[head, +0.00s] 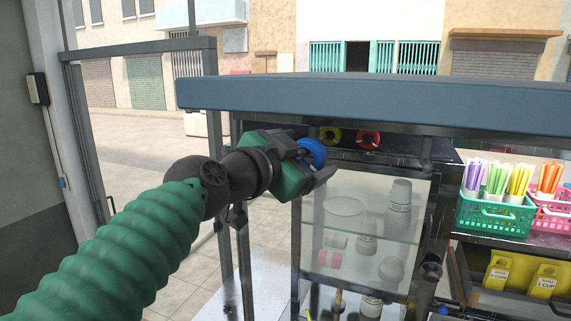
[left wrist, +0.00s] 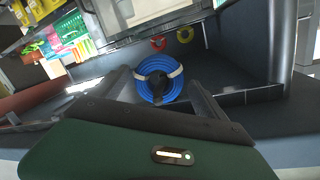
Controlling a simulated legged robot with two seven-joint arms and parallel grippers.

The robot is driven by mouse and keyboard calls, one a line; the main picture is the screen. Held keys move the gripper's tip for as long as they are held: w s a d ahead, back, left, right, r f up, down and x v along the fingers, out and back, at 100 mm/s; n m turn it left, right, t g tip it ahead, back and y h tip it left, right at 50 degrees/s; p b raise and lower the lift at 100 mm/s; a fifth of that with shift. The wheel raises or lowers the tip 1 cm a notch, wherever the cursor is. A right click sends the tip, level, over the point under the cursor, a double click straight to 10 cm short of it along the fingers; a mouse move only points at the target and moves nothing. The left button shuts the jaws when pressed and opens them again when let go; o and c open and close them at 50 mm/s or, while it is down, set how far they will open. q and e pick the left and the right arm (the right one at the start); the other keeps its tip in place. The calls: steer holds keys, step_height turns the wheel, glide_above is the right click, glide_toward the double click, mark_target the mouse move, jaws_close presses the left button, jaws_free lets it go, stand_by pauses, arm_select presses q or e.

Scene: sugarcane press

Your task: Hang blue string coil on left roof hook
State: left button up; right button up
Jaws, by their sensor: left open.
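The blue string coil (head: 314,150) is under the roof's front edge, at the left end of the stall. In the left wrist view the coil (left wrist: 142,70) is a round blue ring with pale bands, and a dark knob-like piece shows at its centre. I cannot tell whether that piece is the left roof hook. My left gripper (head: 318,167) is open at the coil; in the wrist view its fingers (left wrist: 160,95) lie on either side of the coil. Contact is unclear. My right gripper is not in view.
The blue-grey roof edge (head: 390,101) runs just above the gripper. A glass case (head: 350,225) with cups stands below. Green (head: 490,217) and pink baskets (head: 553,220) stand at the right.

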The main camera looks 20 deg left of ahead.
arm_select(q)
steer(key=b+v, duration=1.2)
steer(key=v, duration=0.3)
steer(key=w+f+n+g+y, duration=0.15)
steer(key=w+f, duration=0.25)
steer(key=f, duration=0.9)
steer(key=w+a+f+n+g, duration=0.1)
steer(key=w+f+n+g, duration=0.15)
steer(key=f, duration=0.95)
steer(key=w+f+n+g+y, duration=0.1)
steer(key=w+f+n+g, duration=0.2)
steer(key=f, duration=1)
steer(key=s+f+g, duration=0.2)
steer(key=s+f, duration=0.4)
steer(key=f, duration=0.4)
steer(key=s+f+n+g, duration=0.1)
steer(key=s+f+g, duration=0.1)
steer(key=s+f, duration=0.4)
steer(key=s+d+f+g, duration=0.1)
steer(key=s+f, duration=0.4)
steer(key=f, duration=1)
steer(key=shift+s+f+g+y, duration=0.2)
steer(key=shift+s+g+y, duration=0.25)
steer(key=shift+g, duration=0.45)
steer(key=shift+w, duration=0.1)
